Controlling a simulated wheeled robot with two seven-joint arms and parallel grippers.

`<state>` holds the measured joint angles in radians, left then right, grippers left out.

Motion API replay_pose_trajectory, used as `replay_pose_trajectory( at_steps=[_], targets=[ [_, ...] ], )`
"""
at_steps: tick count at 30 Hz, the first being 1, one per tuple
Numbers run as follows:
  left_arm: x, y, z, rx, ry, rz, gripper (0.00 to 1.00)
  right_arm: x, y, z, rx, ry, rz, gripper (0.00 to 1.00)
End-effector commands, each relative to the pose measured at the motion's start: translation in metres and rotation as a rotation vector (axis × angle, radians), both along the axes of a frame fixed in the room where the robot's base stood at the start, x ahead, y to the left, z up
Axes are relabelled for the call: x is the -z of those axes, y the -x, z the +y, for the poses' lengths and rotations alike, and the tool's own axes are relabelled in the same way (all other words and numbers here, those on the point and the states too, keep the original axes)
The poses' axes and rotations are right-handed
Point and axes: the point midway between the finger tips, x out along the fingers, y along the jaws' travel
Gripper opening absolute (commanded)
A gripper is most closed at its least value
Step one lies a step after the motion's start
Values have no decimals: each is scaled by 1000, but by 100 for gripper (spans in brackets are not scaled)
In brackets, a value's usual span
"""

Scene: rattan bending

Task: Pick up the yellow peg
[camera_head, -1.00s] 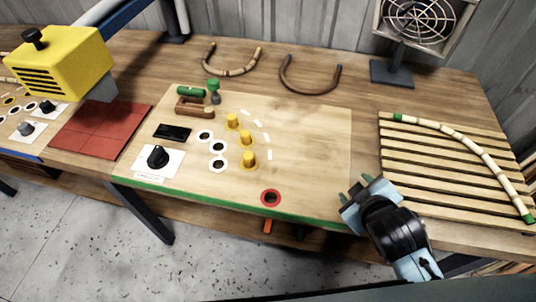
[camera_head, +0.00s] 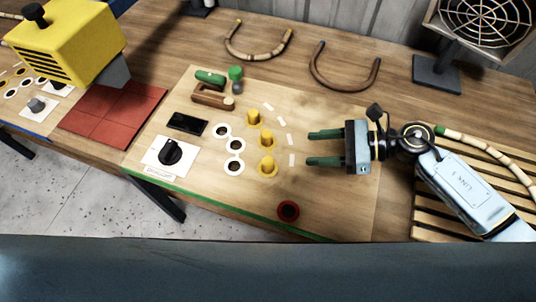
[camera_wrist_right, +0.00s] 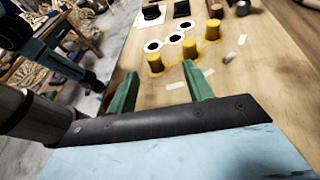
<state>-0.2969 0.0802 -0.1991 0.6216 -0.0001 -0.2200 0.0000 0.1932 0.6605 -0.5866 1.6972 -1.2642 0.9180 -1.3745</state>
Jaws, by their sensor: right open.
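Three yellow pegs stand upright on the pale work board (camera_head: 335,205): a far one (camera_head: 253,117), a middle one (camera_head: 267,139) and a near one (camera_head: 267,163). My right gripper (camera_head: 310,148) is open and empty to the right of the pegs, its two green fingers pointing left at them with a gap between. In the right wrist view the near peg (camera_wrist_right: 155,62) lies ahead of the gap between the fingers (camera_wrist_right: 160,75), with the other two pegs beyond to the right. A dark and green shape (camera_wrist_right: 45,45) at that view's left may be my left gripper; its jaws are unclear.
White-ringed holes (camera_head: 234,145) and a black knob (camera_head: 170,152) lie left of the pegs. A slatted rack (camera_head: 430,215) lies right; bent rattan pieces (camera_head: 345,82) lie behind.

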Motion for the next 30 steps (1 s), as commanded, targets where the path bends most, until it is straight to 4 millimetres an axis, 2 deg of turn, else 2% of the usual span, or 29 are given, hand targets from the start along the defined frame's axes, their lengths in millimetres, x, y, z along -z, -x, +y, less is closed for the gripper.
replay_pose_trajectory(
  at_steps=[2, 5, 15, 23, 30],
  targets=[
    [0, 0, 0, 0, 0, 0, 36, 8, 4, -7, -56, 51, -22, 52],
    [-2, 0, 0, 0, 0, 1, 36, 15, 7, -4, -87, 75, -31, 52],
    [-10, 4, 0, 0, 1, 6, 36, 37, 5, 53, -89, 74, -31, 52],
    [-14, 4, 0, 1, 1, 6, 36, 43, 5, 72, -88, 73, -30, 52],
    [-23, 5, -1, 1, 1, 6, 36, 53, 8, 107, -87, 72, -29, 52]
  ],
)
